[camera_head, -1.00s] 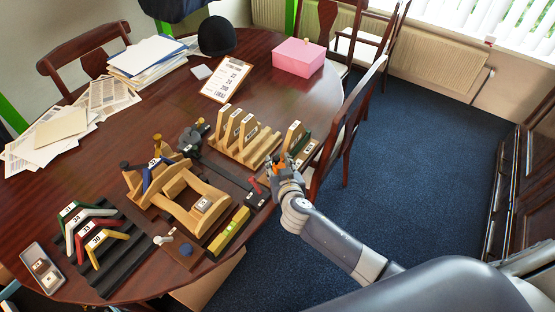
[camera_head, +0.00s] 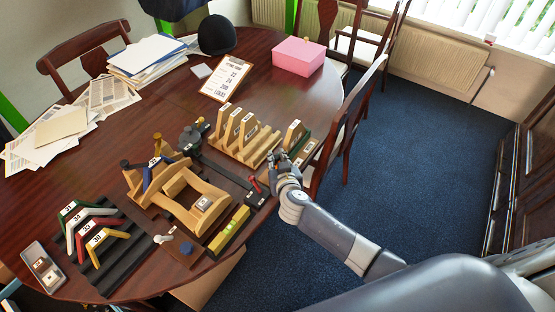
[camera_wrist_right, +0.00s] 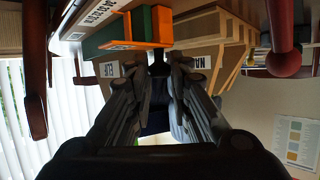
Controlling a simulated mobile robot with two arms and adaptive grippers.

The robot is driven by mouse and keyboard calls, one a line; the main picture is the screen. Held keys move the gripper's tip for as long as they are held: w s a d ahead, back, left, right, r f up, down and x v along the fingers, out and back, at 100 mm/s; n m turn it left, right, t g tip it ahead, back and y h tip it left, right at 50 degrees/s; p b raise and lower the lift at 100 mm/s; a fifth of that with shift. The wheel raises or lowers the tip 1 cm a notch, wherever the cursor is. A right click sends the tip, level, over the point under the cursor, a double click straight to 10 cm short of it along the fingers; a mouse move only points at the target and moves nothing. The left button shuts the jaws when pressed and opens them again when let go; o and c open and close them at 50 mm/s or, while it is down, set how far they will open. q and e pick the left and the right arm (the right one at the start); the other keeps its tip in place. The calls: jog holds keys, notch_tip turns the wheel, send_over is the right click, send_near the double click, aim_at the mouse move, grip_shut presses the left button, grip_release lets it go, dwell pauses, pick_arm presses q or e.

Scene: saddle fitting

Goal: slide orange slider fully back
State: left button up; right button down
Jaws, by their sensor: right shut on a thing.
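The orange slider (camera_wrist_right: 161,26) shows in the right wrist view as an upright orange piece with a flat orange strip, beside a green block (camera_wrist_right: 128,32). My right gripper (camera_wrist_right: 160,66) has its fingertips close together at the slider's lower edge, shut on a dark part there that seems to belong to the slider. The contact itself is in shadow. My left gripper is not in view.
A wooden rack with upright numbered plates (camera_head: 236,133) stands just left of my right gripper. Left of that are a wooden saddle frame (camera_head: 178,195) and a yellow level (camera_head: 230,229). A chair (camera_head: 345,130) stands close behind the gripper. The blue floor at right is clear.

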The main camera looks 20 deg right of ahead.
jog(key=shift+s+a+f, duration=0.2)
jog(key=shift+s+a, duration=0.05)
jog(key=shift+a, duration=0.15)
jog(key=s+a+b, duration=0.2)
jog(key=a, duration=0.1)
jog(key=shift+s+a, duration=0.2)
jog(key=shift+s, duration=0.15)
jog(key=c, duration=1.5)
grip_release()
jog(key=shift+s+r, duration=0.1)
jog(key=shift+r, duration=0.05)
jog(key=shift+d, duration=0.1)
